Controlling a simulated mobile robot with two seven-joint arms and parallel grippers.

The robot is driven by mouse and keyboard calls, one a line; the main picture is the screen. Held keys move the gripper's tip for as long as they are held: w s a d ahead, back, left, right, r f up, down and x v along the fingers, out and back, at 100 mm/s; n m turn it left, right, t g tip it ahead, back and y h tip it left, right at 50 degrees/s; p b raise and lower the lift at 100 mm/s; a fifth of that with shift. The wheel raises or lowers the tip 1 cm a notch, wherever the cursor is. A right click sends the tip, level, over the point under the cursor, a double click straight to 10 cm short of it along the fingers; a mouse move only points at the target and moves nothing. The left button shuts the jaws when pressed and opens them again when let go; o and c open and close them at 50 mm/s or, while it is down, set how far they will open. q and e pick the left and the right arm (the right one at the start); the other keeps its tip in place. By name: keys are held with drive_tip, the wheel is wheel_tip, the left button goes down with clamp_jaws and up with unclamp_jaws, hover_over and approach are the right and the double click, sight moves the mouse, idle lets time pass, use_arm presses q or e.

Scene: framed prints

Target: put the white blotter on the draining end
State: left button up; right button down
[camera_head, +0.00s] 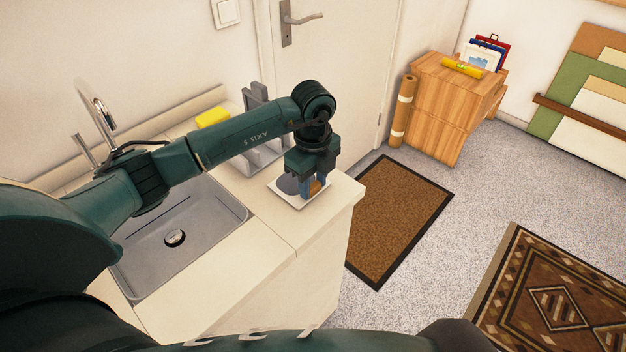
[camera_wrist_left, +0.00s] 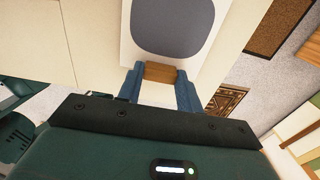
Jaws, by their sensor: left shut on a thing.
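The white blotter (camera_head: 291,201) is a flat white square with a dark grey rounded patch and a wooden grip block (camera_wrist_left: 160,72). It is at the right end of the pale counter (camera_head: 262,245), which looks to be the draining end, beside the sink. I cannot tell whether it rests on the counter or hovers just above it. My left gripper (camera_head: 313,188) points down and is shut on the wooden block. In the left wrist view the blue fingers flank the block, and the white sheet (camera_wrist_left: 128,58) extends beyond it. My right gripper is out of view.
The steel sink (camera_head: 205,215) with its tap (camera_head: 103,115) lies left of the blotter. A yellow sponge-like block (camera_head: 212,117) and a grey rack (camera_head: 258,95) stand at the back. A brown mat (camera_head: 395,215) and a wooden cabinet (camera_head: 435,108) are to the right.

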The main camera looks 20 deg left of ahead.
use_arm(q)
drive_tip(key=shift+f, duration=0.2)
drive_tip(key=o, duration=1)
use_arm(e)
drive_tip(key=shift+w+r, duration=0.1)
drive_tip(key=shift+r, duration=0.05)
use_arm(q)
drive_tip(key=shift+r, duration=0.1)
drive_tip(key=shift+r, duration=0.55)
wheel_tip(320, 180, up, 11)
drive_tip(key=shift+r+b, duration=0.1)
drive_tip(key=shift+b, duration=0.45)
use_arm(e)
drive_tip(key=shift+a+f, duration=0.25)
